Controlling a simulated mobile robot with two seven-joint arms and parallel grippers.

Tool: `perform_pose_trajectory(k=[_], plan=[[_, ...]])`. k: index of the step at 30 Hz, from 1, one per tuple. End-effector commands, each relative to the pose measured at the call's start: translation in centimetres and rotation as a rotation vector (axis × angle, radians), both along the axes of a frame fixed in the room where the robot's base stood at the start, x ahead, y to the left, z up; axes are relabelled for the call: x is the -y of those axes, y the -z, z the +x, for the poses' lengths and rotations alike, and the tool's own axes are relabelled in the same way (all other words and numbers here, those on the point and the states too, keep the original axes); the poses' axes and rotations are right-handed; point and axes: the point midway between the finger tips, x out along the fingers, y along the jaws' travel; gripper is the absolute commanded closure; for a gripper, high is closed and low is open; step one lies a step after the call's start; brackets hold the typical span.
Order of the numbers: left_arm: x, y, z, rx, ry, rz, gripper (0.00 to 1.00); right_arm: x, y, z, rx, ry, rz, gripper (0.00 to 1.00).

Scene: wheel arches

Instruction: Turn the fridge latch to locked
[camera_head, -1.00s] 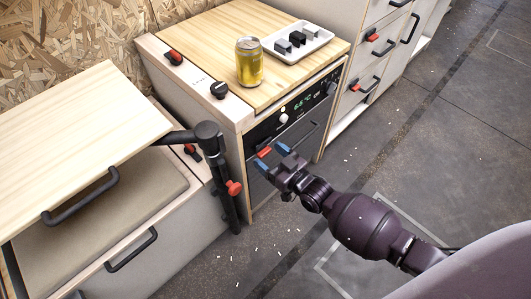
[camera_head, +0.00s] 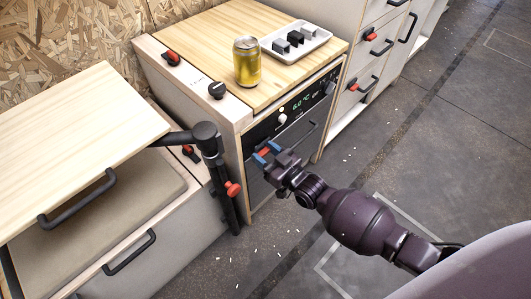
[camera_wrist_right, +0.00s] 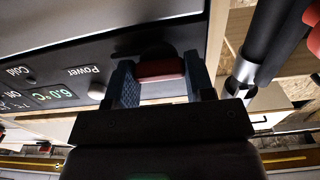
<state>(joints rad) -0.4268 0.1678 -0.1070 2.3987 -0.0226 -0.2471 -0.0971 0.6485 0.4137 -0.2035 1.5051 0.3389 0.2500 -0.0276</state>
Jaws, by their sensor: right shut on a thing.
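The fridge (camera_head: 262,182) has a dark front with a control panel and a lit display reading about 6.0 °C. Its small red latch (camera_head: 265,153) is on the front, near the upper left. It also shows in the right wrist view (camera_wrist_right: 161,70), as a red bar lying crosswise between the fingers. My right gripper (camera_head: 266,153) has its blue fingertips on either side of the latch, shut on it. The same fingers show in the wrist view (camera_wrist_right: 160,84). The fingers partly hide the latch, so its exact turn is hard to read. My left gripper is out of view.
A yellow can (camera_head: 247,62) and a white tray (camera_head: 309,49) with small blocks stand on the wooden top. A black post with a red knob (camera_head: 233,189) is close to the left of my gripper. The floor to the right is clear.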

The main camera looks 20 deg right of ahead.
Motion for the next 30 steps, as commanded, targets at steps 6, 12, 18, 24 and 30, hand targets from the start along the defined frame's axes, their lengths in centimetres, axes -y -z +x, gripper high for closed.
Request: perform_pose_trajectory(k=[6, 12, 18, 24, 30], plan=[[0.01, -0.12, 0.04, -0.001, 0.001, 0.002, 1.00, 0.00, -0.06, 0.01, -0.018, 0.000, 0.052, 0.75], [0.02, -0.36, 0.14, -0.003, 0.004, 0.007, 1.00, 0.08, -0.10, 0.05, -0.061, 0.000, 0.170, 0.75], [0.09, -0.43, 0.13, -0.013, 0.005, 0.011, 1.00, 0.13, -0.05, 0.06, -0.123, -0.001, 0.337, 0.75], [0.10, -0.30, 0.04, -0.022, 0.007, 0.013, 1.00, 0.18, 0.06, 0.04, -0.188, -0.001, 0.518, 0.75], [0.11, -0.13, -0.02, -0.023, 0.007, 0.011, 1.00, 0.23, 0.19, 0.04, -0.254, -0.001, 0.696, 0.75]])
